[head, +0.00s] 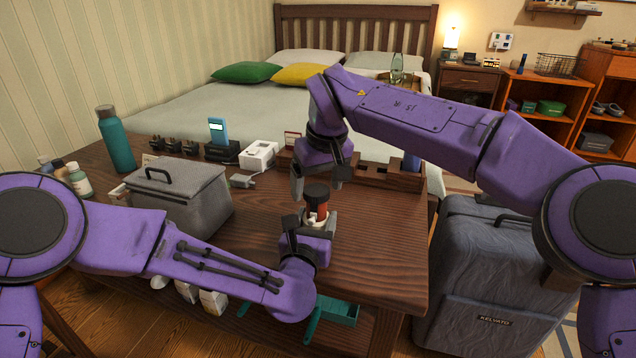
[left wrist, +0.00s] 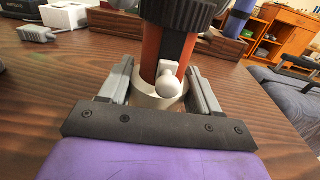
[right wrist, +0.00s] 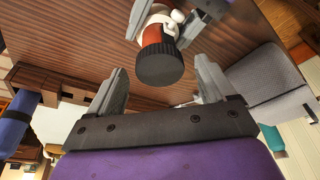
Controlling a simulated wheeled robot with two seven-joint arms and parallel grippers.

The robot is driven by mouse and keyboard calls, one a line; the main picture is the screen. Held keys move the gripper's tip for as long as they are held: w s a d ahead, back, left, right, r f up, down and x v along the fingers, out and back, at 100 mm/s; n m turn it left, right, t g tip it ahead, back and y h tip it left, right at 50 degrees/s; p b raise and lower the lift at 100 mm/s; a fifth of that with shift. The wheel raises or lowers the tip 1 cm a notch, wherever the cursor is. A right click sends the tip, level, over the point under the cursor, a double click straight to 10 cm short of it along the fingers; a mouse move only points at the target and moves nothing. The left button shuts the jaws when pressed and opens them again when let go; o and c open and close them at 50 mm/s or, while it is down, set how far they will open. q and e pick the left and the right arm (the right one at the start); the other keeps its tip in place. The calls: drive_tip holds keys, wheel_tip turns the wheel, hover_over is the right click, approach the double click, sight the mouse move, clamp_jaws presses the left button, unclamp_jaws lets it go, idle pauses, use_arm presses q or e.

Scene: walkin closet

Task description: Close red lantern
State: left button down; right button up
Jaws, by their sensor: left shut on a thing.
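The red lantern (head: 318,213) stands upright on the wooden table. It has a black ribbed cap (right wrist: 160,66), red-orange sides with a dark strip between them, and a pale base with a round white knob (left wrist: 168,87). My left gripper (head: 312,232) is shut on its pale base, one finger on each side in the left wrist view. My right gripper (head: 321,180) is open and empty, just above the cap. In the right wrist view the cap shows beyond and between its spread fingers, apart from them.
A grey fabric box (head: 180,195) and a teal bottle (head: 116,140) stand on the left of the table (head: 375,235). A white box (head: 258,155), an adapter (head: 242,181) and a wooden organizer (head: 390,178) line the back. A grey suitcase (head: 490,270) stands to the right. Bare tabletop lies right of the lantern.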

drive_tip(key=shift+r, duration=2.25)
drive_tip(key=o, duration=0.3)
drive_tip(key=v, duration=1.2)
drive_tip(key=shift+s, duration=0.1)
use_arm(q)
drive_tip(key=shift+c, duration=0.8)
unclamp_jaws()
drive_tip(key=shift+s, duration=0.1)
drive_tip(key=p+v, duration=0.1)
drive_tip(key=v, duration=0.9)
drive_tip(key=shift+s+a+p, duration=0.1)
drive_tip(key=shift+s+p, duration=0.05)
drive_tip(key=shift+p, duration=0.15)
use_arm(e)
drive_tip(key=shift+r, duration=0.75)
